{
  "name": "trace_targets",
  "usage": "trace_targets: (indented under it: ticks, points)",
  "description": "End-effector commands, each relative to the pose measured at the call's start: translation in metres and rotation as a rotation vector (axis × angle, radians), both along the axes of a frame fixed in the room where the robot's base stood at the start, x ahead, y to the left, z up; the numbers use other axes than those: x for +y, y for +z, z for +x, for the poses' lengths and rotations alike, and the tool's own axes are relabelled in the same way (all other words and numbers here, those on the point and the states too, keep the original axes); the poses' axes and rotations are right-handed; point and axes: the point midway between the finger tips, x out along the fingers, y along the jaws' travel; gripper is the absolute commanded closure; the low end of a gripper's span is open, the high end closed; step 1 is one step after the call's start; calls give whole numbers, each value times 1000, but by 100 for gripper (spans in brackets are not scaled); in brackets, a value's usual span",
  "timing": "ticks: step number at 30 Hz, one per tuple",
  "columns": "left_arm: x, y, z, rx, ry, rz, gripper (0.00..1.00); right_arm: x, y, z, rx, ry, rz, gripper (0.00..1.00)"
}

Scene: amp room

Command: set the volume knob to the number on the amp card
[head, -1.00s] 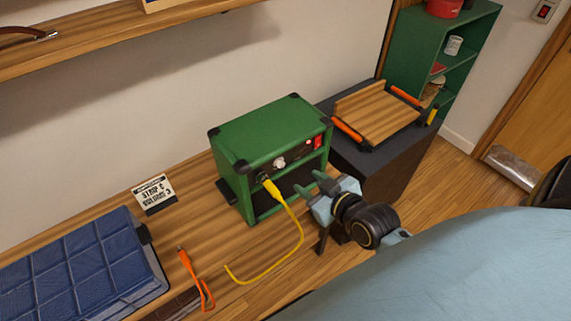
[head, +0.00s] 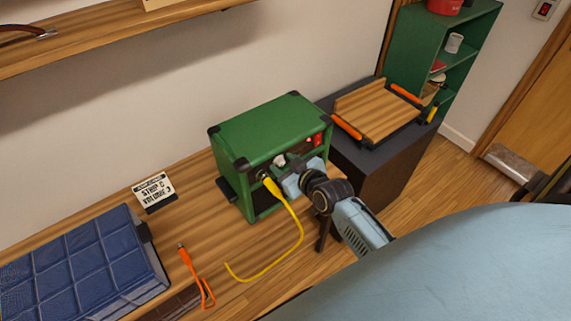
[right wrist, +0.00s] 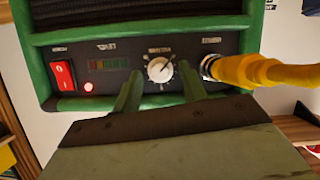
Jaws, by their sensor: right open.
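The green amp (head: 268,138) stands on the wooden bench. Its white volume knob (right wrist: 160,69) shows in the right wrist view with a dark pointer line toward the upper right; the scale numbers are too small to read. My right gripper (right wrist: 160,90) is open, its two green fingers just below and either side of the knob, not closed on it. In the head view the right gripper (head: 285,172) covers part of the amp's front panel. The amp card (head: 154,190) stands left of the amp; its print is too blurred to read surely. My left gripper is not in view.
A yellow cable (head: 292,230) is plugged in beside the knob, close to the right gripper. A red lit switch (right wrist: 63,75) is on the panel. An orange cable (head: 194,273) and a blue padded case (head: 75,262) lie on the bench.

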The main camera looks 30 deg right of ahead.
Motion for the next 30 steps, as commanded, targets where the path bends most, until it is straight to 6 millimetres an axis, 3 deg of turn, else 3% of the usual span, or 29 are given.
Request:
trace_targets:
  ticks: [2, 12, 23, 30]
  points:
    - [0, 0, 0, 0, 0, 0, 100, 0, 0, 0, 0, 0, 0, 59]
    - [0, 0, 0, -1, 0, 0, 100, 0, 0, 0, 0, 0, 0, 100]
    - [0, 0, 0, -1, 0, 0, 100, -1, 0, 0, 6, 1, 60, 100]
    - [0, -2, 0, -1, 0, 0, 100, -4, -1, 0, 20, 2, 221, 100]
